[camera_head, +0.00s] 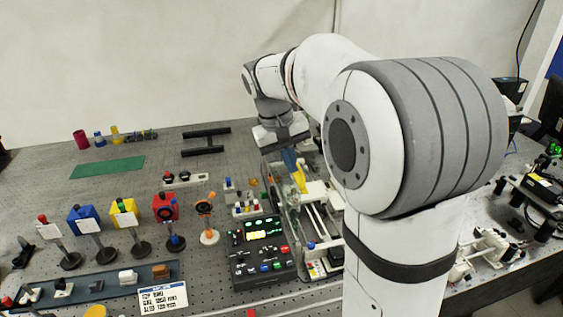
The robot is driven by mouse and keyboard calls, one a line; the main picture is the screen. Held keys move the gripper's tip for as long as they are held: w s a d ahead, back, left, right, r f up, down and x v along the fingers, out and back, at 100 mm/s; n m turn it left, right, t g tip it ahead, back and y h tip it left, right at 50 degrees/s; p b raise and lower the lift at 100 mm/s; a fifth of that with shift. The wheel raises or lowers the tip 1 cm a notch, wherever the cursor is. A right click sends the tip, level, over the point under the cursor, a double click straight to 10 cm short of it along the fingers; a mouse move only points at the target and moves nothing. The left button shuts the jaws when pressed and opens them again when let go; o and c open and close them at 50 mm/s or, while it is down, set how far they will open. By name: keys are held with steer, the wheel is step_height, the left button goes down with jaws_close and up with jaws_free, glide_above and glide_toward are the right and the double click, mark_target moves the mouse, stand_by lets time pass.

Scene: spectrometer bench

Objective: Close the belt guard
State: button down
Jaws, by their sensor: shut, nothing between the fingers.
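My gripper (289,158) hangs at the end of my arm, pointing down over the back of a narrow belt-like assembly (318,215) just right of the bench's middle. It is shut and holds nothing. Its fingertips are small and partly merge with the parts below. A yellow upright piece (300,178) stands just below and right of the gripper, next to a clear panel. I take this to be the belt guard area, but cannot tell how far the guard is open. My arm hides the right side of the assembly.
A black control box (262,268) with lit green displays stands in front. Several coloured blocks on posts, such as the blue one (83,218), fill the left. A green mat (107,167) and a black H-shaped frame (206,140) lie at the back. More equipment (490,248) stands right.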

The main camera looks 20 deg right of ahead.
steer(key=d+f+y, duration=0.5)
steer(key=d+y, duration=0.1)
steer(key=d, duration=0.4)
steer(key=d+f+y, duration=0.5)
steer(key=d+y, duration=0.1)
steer(key=d, duration=0.4)
steer(key=d+f+b, duration=0.3)
steer(key=f+b, duration=0.2)
steer(key=f, duration=0.5)
steer(key=shift+f+b, duration=0.35)
